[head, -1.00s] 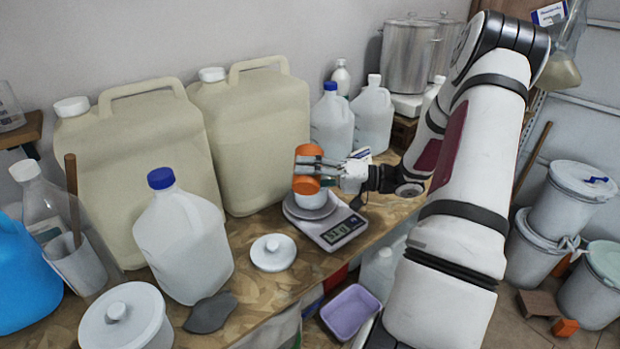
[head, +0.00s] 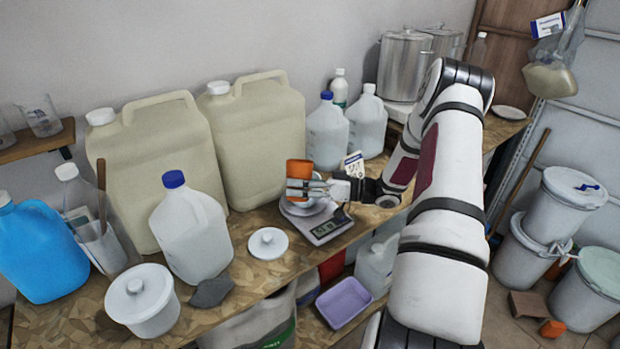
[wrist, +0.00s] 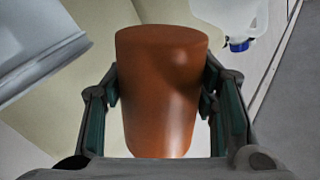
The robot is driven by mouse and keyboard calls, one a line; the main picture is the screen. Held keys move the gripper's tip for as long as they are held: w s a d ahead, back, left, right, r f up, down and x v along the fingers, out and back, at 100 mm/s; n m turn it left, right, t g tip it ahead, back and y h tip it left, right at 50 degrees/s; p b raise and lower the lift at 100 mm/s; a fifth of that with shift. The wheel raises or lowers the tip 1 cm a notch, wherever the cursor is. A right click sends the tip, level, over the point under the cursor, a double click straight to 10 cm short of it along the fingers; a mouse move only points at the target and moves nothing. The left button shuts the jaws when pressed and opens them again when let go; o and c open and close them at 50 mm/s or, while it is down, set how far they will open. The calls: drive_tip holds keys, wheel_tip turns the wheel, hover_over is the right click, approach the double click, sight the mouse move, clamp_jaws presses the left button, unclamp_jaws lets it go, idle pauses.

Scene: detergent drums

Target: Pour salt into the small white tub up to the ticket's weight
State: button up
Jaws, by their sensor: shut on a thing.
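My gripper (head: 306,187) is shut on an orange cylindrical container (head: 299,170), which also fills the middle of the wrist view (wrist: 162,90). In the head view the container is above the scale and looks close to upright. A small white tub (head: 301,204) stands on the scale (head: 328,229), just below the gripper and partly hidden by it. I cannot see the tub's inside or any falling salt. The scale's display shows digits too small to read. A ticket (head: 354,163) with small writing stands behind the gripper.
Two large beige canisters (head: 258,145) and a white jug with a blue cap (head: 190,235) stand left of the scale. A round white lid (head: 267,243) lies in front of it. White jugs (head: 327,135) stand behind. Lidded buckets (head: 570,205) stand on the floor at right.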

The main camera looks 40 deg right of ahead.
sight(297, 177)
drive_tip(key=shift+s+a+f+n+p, duration=0.1)
drive_tip(key=shift+s+a+n+p, duration=0.2)
drive_tip(key=shift+s+n, duration=0.1)
drive_tip(key=shift+a+f+n, duration=0.2)
drive_tip(key=shift+f+n, duration=0.85)
drive_tip(key=shift+n, duration=0.05)
drive_tip(key=shift+s+a+f+n, duration=0.1)
drive_tip(key=shift+s+a+n, duration=0.15)
drive_tip(key=shift+n, duration=0.55)
drive_tip(key=shift+r, duration=2.95)
